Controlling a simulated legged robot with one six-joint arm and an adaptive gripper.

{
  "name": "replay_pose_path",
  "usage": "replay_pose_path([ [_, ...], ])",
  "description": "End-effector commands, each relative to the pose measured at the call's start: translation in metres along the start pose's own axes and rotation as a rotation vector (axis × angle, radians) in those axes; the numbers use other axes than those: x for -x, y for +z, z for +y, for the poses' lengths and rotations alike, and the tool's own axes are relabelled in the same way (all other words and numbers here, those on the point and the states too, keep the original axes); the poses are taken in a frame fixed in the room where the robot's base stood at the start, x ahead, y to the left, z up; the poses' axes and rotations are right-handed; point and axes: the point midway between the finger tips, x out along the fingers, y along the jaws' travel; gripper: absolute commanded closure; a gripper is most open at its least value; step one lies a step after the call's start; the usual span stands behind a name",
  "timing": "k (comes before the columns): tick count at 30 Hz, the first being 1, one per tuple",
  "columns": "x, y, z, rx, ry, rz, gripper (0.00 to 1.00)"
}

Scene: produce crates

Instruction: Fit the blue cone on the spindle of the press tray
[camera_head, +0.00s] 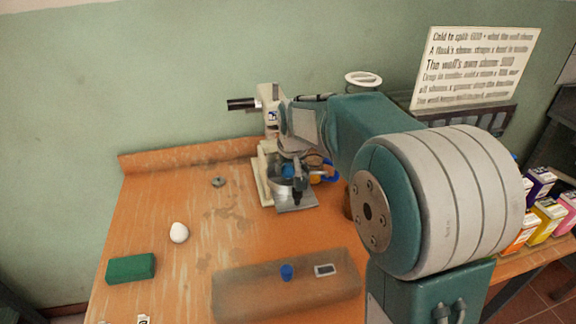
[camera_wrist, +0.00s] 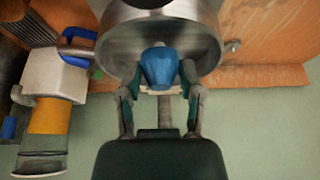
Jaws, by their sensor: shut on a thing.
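The blue cone (camera_wrist: 160,66) is between my gripper's (camera_wrist: 160,84) two fingers in the wrist view, and the gripper is shut on it. The round metal press tray (camera_wrist: 205,45) is right behind the cone in that view. In the head view, the cone (camera_head: 288,170) is a small blue patch at the press (camera_head: 264,178), close above the metal tray (camera_head: 294,206). My arm and gripper partly cover this area.
A green block (camera_head: 131,268) and a white egg-shaped thing (camera_head: 179,232) lie on the table's left. Several cartons (camera_head: 548,218) stand at the right. An orange and clear part (camera_wrist: 45,120) is left of my gripper.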

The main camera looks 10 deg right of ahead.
Motion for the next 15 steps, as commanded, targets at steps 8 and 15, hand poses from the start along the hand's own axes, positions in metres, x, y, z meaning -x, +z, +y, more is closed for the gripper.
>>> replay_pose_path([
  [8,-0.0045,0.0020,0.0000,0.000,0.000,-0.001,0.90],
  [15,-0.0081,0.0033,0.0000,0.000,0.000,0.000,0.90],
])
